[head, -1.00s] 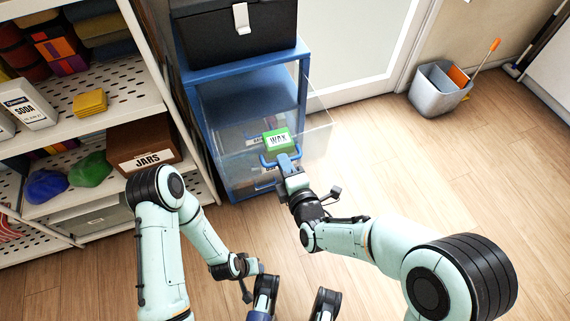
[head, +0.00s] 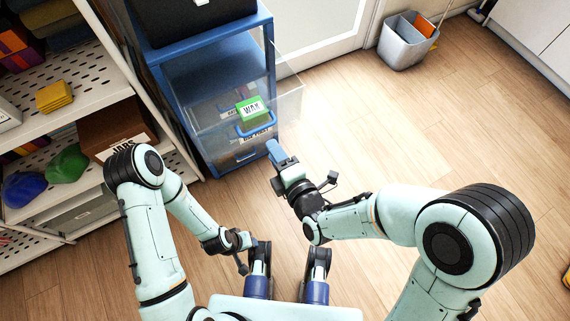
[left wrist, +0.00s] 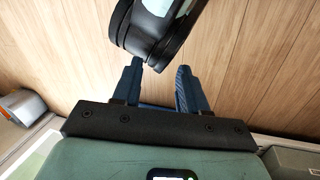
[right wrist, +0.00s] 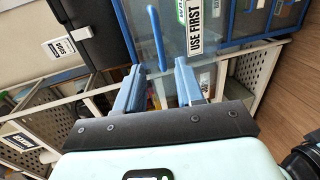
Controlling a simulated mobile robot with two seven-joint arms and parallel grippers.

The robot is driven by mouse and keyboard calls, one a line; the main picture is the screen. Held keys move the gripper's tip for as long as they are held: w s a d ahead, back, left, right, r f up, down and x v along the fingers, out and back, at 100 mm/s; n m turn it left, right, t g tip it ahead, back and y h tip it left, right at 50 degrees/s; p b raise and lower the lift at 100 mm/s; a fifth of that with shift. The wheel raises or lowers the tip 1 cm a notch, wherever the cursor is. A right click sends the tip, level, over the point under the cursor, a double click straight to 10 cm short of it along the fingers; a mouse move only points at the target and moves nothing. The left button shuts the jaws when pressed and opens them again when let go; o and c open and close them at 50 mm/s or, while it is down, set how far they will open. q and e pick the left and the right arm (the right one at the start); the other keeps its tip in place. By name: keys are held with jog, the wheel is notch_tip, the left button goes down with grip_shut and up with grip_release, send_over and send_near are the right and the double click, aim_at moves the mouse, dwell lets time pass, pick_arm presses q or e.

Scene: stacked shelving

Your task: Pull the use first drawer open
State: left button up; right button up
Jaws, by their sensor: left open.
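The use first drawer (head: 288,98) is a clear drawer in a blue frame and stands out from it, with a green WAX box (head: 250,108) inside. Its blue handle (head: 256,127) is on the front, above the USE FIRST label (head: 259,135). In the right wrist view the handle (right wrist: 156,38) and the label (right wrist: 206,27) lie beyond the fingertips. My right gripper (head: 273,147) is just off the handle, empty; its two fingers (right wrist: 158,76) are apart. My left gripper (left wrist: 158,68) is open and empty over the floor, far from the drawer.
A black case (head: 185,20) sits on top of the blue frame (head: 205,40). White shelving (head: 75,110) with a JARS box (head: 115,133) stands left. A grey bin (head: 404,45) is by the wall.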

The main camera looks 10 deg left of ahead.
pick_arm(q)
jog(key=s+d+r+g+p, duration=0.1)
jog(key=s+r+p, duration=0.1)
jog(key=r+p, duration=0.5)
jog(key=s+d+r+g+p, duration=0.1)
jog(key=s+r+p, duration=0.1)
jog(key=r+p, duration=0.6)
jog(key=shift+s+r+m+h, duration=0.3)
jog(key=shift+s+r, duration=0.05)
jog(key=shift+r, duration=0.15)
pick_arm(e)
jog(key=v, duration=0.5)
pick_arm(q)
jog(key=shift+d, duration=0.1)
